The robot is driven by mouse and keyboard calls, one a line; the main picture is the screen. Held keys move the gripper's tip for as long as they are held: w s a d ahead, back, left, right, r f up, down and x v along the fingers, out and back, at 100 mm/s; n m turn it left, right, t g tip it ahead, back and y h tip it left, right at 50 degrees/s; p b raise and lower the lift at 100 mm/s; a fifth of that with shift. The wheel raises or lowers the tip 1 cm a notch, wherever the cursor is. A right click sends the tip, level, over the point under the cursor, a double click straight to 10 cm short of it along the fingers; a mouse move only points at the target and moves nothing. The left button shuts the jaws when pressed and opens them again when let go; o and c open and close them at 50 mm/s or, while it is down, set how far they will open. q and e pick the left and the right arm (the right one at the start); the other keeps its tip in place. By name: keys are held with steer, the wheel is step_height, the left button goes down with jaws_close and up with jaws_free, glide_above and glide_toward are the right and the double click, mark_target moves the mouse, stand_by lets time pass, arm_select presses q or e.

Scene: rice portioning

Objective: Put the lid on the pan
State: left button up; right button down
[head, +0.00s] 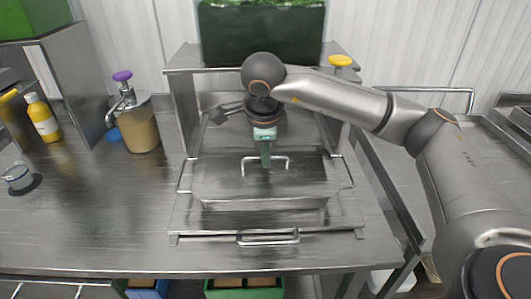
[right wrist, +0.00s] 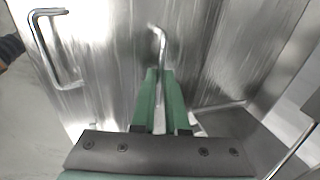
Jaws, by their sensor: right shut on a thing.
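My right gripper (head: 265,160) reaches down from above, its green fingers shut on the bar handle (head: 280,160) of the steel lid (head: 225,180). In the right wrist view the fingers (right wrist: 160,75) close together on the bent bar (right wrist: 157,42), with the lid's shiny surface (right wrist: 105,60) behind. The steel pan (head: 262,204) shows as a front wall under the lid's front edge, between side handles. The lid lies over the pan; I cannot tell whether its rim is fully seated. My left gripper is not in view.
A flat steel plate with a front handle (head: 268,239) lies before the pan. A pump jar (head: 142,130) and yellow bottle (head: 42,118) stand at left. A dark green planter-like box (head: 262,38) is behind. The steel counter (head: 100,215) is clear at front left.

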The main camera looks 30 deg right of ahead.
steer(key=c, duration=0.8)
jaws_free()
steer(key=shift+c, duration=0.2)
steer(key=p+v, duration=0.1)
steer(key=v, duration=1.1)
steer(key=shift+r, duration=0.25)
steer(key=shift+a, duration=0.1)
steer(key=shift+s, duration=0.15)
